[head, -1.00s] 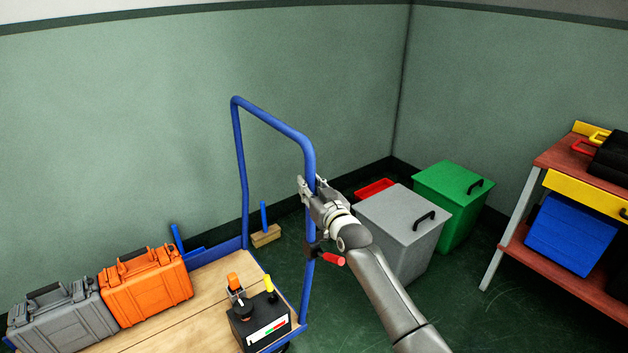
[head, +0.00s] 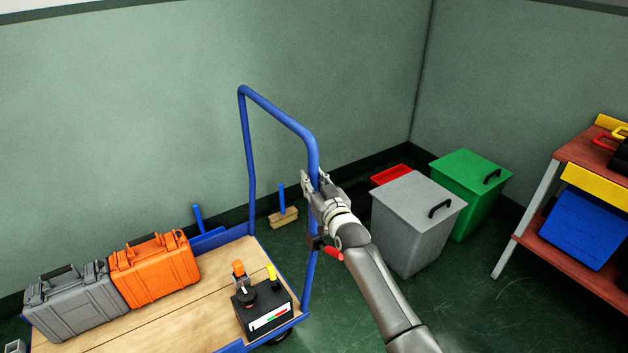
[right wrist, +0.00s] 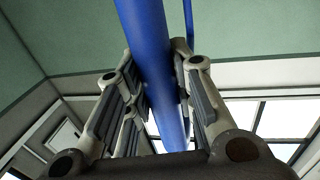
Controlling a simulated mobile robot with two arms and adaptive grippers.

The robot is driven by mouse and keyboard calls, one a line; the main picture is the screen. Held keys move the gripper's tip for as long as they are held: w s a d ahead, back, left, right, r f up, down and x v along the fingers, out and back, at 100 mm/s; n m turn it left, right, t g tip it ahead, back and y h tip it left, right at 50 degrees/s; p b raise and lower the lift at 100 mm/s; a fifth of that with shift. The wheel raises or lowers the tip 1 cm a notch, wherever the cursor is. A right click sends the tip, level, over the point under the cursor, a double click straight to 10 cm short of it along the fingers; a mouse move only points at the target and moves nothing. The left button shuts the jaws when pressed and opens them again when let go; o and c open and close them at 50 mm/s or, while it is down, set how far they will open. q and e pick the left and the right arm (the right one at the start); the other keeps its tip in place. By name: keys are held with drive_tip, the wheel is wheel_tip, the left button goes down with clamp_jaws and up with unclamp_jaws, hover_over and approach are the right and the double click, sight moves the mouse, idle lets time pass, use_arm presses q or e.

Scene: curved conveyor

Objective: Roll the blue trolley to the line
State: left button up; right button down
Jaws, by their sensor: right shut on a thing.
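The blue trolley has a wooden deck (head: 160,308) and a tall blue tube handle (head: 278,113) at its right end. My right gripper (head: 316,190) is shut on the near upright of that handle, above a black clamp with a red grip (head: 332,252). In the right wrist view the blue tube (right wrist: 150,60) runs between the two fingers (right wrist: 158,100). A grey case (head: 75,303), an orange case (head: 155,270) and a black control box (head: 264,305) stand on the deck. My left gripper is not in view. No floor line can be made out.
A grey bin (head: 415,225), a green bin (head: 470,190) and a red tray (head: 391,175) stand on the floor right of the handle. A wooden block with a blue peg (head: 284,217) lies behind it. A red-shelved bench (head: 585,265) is at far right. Green floor shows between.

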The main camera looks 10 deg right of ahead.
drive_tip(key=shift+s+a+f, duration=0.1)
drive_tip(key=shift+a+f, duration=0.05)
drive_tip(key=shift+a, duration=0.1)
drive_tip(key=c, duration=1.6)
unclamp_jaws()
drive_tip(key=o, duration=0.4)
drive_tip(key=shift+a, duration=0.1)
drive_tip(key=shift+s, duration=0.1)
drive_tip(key=s+d, duration=0.2)
drive_tip(key=s, duration=0.9)
drive_tip(key=shift+s, duration=0.35)
